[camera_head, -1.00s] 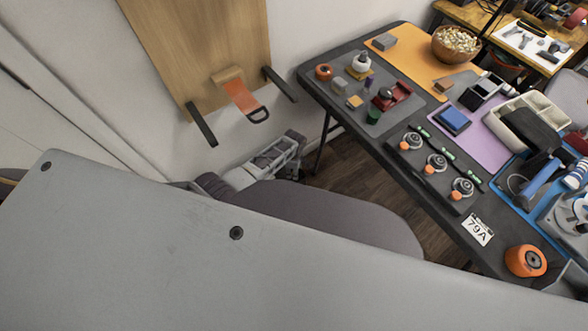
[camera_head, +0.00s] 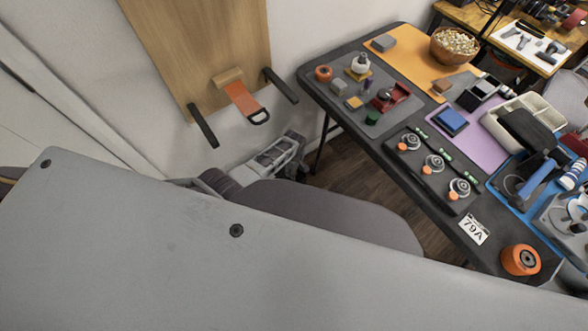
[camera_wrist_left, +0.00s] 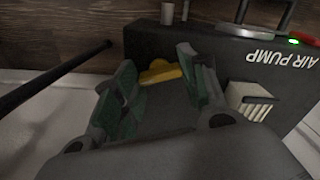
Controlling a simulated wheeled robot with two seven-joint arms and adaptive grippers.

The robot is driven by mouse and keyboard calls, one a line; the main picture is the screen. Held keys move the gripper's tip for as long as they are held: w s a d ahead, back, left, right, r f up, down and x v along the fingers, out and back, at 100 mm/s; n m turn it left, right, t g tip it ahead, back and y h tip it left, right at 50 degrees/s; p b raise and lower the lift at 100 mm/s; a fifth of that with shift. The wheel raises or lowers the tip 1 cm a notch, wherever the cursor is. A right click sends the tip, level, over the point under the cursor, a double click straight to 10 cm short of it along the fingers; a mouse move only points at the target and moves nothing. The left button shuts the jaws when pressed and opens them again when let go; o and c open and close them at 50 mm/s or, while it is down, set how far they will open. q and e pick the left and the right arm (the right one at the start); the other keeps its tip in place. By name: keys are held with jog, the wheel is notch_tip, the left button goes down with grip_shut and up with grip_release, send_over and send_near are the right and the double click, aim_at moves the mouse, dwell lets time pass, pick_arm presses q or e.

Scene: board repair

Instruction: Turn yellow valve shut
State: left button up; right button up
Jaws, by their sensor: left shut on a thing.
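The yellow valve (camera_wrist_left: 160,72) shows in the left wrist view as a small yellow handle at the side of the dark air pump (camera_wrist_left: 240,60). My left gripper (camera_wrist_left: 162,82) has its green-padded fingers on either side of the handle and is shut on it. The lower part of the valve is hidden by the fingers. The head view does not show the valve. There, a grey jointed part (camera_head: 275,155) low by the wall may be my left gripper, but its jaws are too small to read. My right gripper is not in view.
The pump has a green light (camera_wrist_left: 294,42) and a pale ribbed block (camera_wrist_left: 250,100) near the right finger. A dark rod (camera_wrist_left: 55,75) lies at left. In the head view, a dark workbench (camera_head: 310,85) full of parts stands at right. Wood floor lies between.

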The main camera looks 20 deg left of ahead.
pick_arm(q)
jog(key=shift+s+d+m, duration=0.1)
jog(key=shift+d+m, duration=0.05)
jog(key=shift+m, duration=0.85)
jog(key=shift+m+p, duration=0.35)
jog(key=shift+m, duration=0.85)
jog(key=shift+c, duration=0.2)
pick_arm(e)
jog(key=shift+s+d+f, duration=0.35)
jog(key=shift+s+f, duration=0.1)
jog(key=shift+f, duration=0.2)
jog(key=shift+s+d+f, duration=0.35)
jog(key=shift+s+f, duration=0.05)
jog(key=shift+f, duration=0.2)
